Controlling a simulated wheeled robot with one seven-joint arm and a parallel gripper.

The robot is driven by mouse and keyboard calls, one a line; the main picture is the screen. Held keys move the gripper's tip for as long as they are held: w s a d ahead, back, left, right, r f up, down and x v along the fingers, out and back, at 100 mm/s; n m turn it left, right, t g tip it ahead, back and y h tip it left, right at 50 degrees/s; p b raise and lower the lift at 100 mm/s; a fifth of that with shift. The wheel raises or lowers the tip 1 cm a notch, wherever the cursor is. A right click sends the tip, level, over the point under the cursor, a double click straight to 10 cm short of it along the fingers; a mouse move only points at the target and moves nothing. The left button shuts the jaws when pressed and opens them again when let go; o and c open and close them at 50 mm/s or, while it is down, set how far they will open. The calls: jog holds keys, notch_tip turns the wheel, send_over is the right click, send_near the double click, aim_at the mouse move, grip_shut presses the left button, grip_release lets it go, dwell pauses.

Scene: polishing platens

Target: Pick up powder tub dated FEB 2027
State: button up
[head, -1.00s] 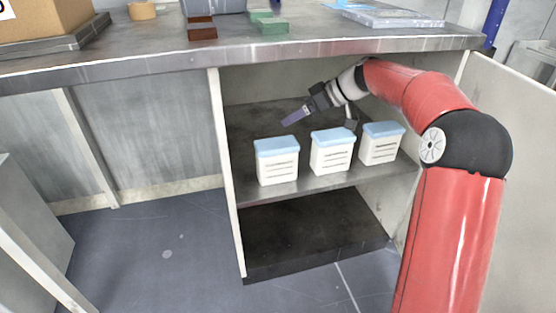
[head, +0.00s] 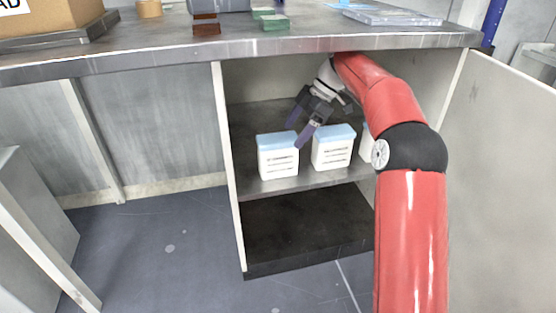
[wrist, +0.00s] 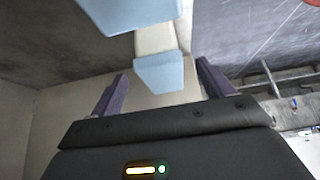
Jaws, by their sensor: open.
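Three white powder tubs with light blue lids stand upright in a row on the cabinet shelf: a left tub (head: 278,160), a middle tub (head: 332,153) and a right tub (head: 367,147) mostly hidden behind my arm. Their labels show dark print too small to read, so I cannot tell which is dated FEB 2027. My gripper (head: 299,127) is open and empty, pointing down just above and around the gap between the left and middle tubs. In the wrist view a blue-lidded tub (wrist: 160,77) appears between the open fingers, apart from them; another lid (wrist: 130,12) is at the top edge.
The steel worktop (head: 130,55) overhangs the cabinet close above my arm. A cabinet side panel (head: 227,150) stands left of the tubs, and an open door panel (head: 505,160) stands right. The lower shelf (head: 300,235) is empty. Blocks and a cardboard box lie on the worktop.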

aim_at(278, 138)
jog(key=a, duration=0.1)
jog(key=s+a, duration=0.1)
jog(key=a, duration=0.1)
jog(key=shift+a, duration=0.1)
jog(key=b+x, duration=0.2)
jog(key=x, duration=0.3)
jog(key=c, duration=1.6)
jog(key=shift+r, duration=0.1)
jog(key=shift+c, duration=0.4)
jog(key=shift+r, duration=0.1)
